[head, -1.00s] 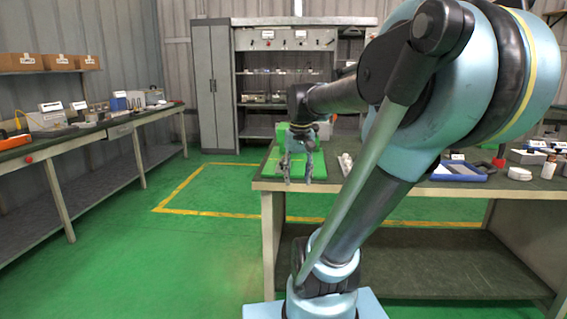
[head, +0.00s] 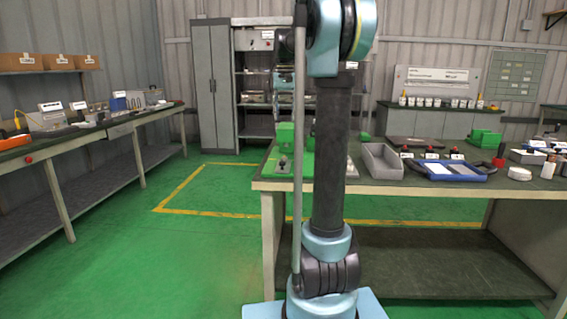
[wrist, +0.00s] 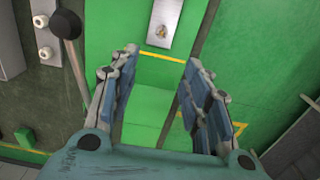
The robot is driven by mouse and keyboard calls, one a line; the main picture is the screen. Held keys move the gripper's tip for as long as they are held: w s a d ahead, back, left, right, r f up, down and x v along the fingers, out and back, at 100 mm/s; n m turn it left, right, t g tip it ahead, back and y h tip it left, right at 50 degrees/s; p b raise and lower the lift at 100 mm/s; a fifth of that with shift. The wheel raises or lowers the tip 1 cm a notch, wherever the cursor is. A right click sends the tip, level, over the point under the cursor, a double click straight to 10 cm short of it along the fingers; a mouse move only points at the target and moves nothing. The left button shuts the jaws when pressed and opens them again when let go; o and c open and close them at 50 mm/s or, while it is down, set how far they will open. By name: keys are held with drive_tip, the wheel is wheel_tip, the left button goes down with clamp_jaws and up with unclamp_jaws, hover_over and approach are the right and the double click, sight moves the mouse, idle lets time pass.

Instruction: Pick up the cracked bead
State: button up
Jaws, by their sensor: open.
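My gripper (wrist: 161,62) is open and empty in the wrist view, its two fingers spread above a green fixture (wrist: 148,104). A metal plate (wrist: 163,14) lies just beyond the fingertips, with a small brownish piece (wrist: 161,32) on it. Two small white round pieces (wrist: 40,21) (wrist: 46,52) sit at the upper left, clear of the fingers. I cannot tell which piece, if any, is the cracked bead; no crack shows. In the head view my arm hides part of the green fixture (head: 282,140) on the workbench.
A black-knobbed lever (wrist: 67,24) stands left of the fingers. The workbench (head: 400,187) also holds a grey bin (head: 382,162), a blue tray (head: 452,171) and a white round piece (head: 519,174). A grey cabinet (head: 212,85) stands behind. The green floor at left is open.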

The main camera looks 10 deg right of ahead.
hover_over(284, 159)
drive_tip(key=w, duration=0.3)
drive_tip(key=f, duration=1.1)
drive_tip(key=shift+s+d+f, duration=0.2)
drive_tip(key=shift+d+f, duration=0.15)
drive_tip(key=shift+s+f, duration=0.2)
drive_tip(key=shift+f, duration=2.55)
drive_tip(key=c, duration=0.9)
